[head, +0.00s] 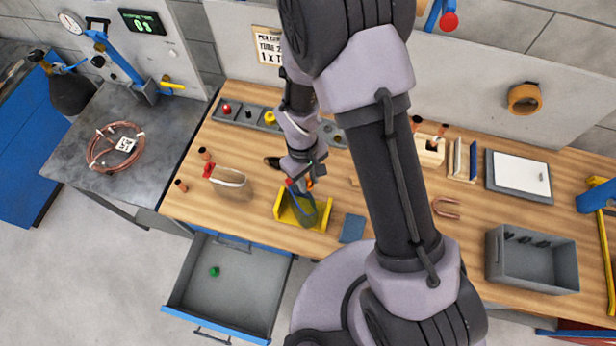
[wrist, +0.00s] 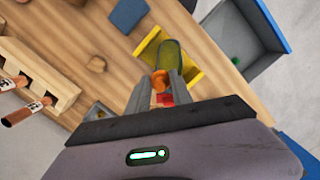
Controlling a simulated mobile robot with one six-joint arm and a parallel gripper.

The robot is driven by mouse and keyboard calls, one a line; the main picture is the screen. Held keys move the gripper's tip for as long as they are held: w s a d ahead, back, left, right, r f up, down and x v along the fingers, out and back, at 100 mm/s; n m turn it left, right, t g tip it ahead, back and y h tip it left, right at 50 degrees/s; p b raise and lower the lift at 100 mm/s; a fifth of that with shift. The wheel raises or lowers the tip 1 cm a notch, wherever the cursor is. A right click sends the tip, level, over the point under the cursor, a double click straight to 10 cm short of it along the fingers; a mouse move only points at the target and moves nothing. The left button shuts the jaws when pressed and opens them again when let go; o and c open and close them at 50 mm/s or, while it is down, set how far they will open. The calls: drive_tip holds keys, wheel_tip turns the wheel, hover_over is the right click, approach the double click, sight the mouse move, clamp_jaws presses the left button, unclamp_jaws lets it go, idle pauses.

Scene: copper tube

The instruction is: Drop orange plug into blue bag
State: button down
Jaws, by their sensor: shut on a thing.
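My gripper (wrist: 160,88) is shut on the orange plug (wrist: 160,78), which sits between the fingertips in the wrist view. The plug also shows as a small orange patch in the head view (head: 310,183). Just beyond it is a yellow holder (wrist: 196,77) with a dark green, rounded, bag-like thing (wrist: 173,54) in it. In the head view this thing (head: 306,213) looks green with some blue at its upper left, in the yellow holder (head: 284,214). The plug appears apart from it; the height between them is hard to judge. No clearly blue bag shows.
A flat blue piece (head: 352,228) lies right of the holder. A pouch-like thing with a red end (head: 230,178) lies to its left. An open drawer (head: 236,281) juts out below, with a small green thing (head: 214,271) inside. A grey bin (head: 530,270) stands far right.

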drive_tip(key=c, duration=1.1)
unclamp_jaws()
drive_tip(key=shift+w, duration=0.1)
drive_tip(key=shift+o, duration=0.2)
drive_tip(key=shift+r, duration=0.15)
wheel_tip(320, 180, up, 17)
drive_tip(key=w+a+p, duration=0.1)
drive_tip(key=shift+w+a, duration=0.15)
drive_tip(key=shift+w, duration=0.15)
